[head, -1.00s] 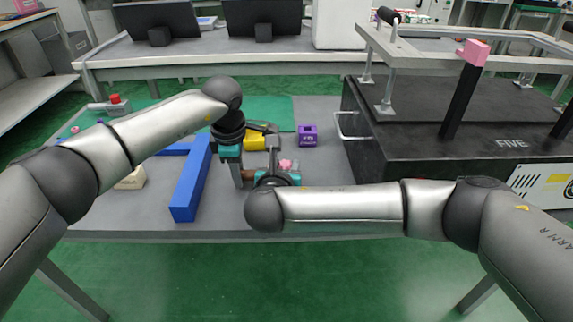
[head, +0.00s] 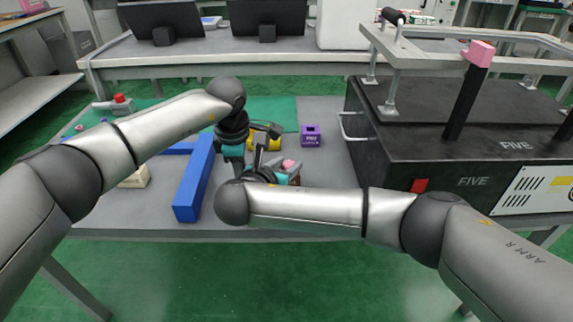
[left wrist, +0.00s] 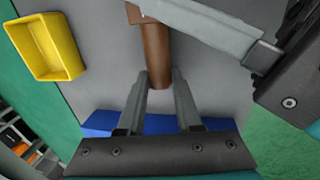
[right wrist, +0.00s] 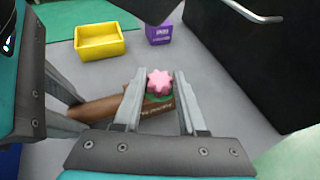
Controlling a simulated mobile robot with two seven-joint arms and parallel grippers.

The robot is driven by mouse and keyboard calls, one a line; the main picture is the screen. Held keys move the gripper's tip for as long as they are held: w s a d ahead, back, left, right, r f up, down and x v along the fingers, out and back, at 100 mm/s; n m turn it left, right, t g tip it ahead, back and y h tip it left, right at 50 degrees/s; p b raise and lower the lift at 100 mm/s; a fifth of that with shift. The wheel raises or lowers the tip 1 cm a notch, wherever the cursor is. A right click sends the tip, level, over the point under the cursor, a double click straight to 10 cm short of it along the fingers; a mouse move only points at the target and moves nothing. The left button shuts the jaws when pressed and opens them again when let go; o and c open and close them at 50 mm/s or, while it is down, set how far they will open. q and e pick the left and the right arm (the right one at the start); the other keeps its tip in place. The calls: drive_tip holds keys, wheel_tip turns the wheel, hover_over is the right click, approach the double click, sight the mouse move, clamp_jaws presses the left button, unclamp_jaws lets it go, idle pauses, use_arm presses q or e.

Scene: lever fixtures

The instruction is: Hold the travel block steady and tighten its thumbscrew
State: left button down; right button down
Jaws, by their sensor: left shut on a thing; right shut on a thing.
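The travel block is a brown bar (left wrist: 157,55) lying on the grey table; it also shows in the right wrist view (right wrist: 95,110). Its thumbscrew is a pink lobed knob (right wrist: 160,82) on top near one end, also seen in the head view (head: 288,163). My left gripper (left wrist: 163,85) is shut on the bar's other end. My right gripper (right wrist: 159,88) has its fingers on either side of the pink knob and is shut on it. In the head view my right arm hides much of the bar and the left fingertips.
A yellow bin (right wrist: 100,42) and a purple box (head: 311,136) stand behind the block. A blue angled piece (head: 194,180) lies to the left. A black machine with a frame (head: 440,130) bounds the table's right side.

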drive_tip(key=shift+c, duration=2.3)
unclamp_jaws()
drive_tip(key=shift+s, duration=0.1)
drive_tip(key=v, duration=0.7)
drive_tip(key=shift+s+a+r, duration=0.1)
drive_tip(key=shift+r, duration=0.05)
use_arm(q)
drive_tip(key=c, duration=0.5)
unclamp_jaws()
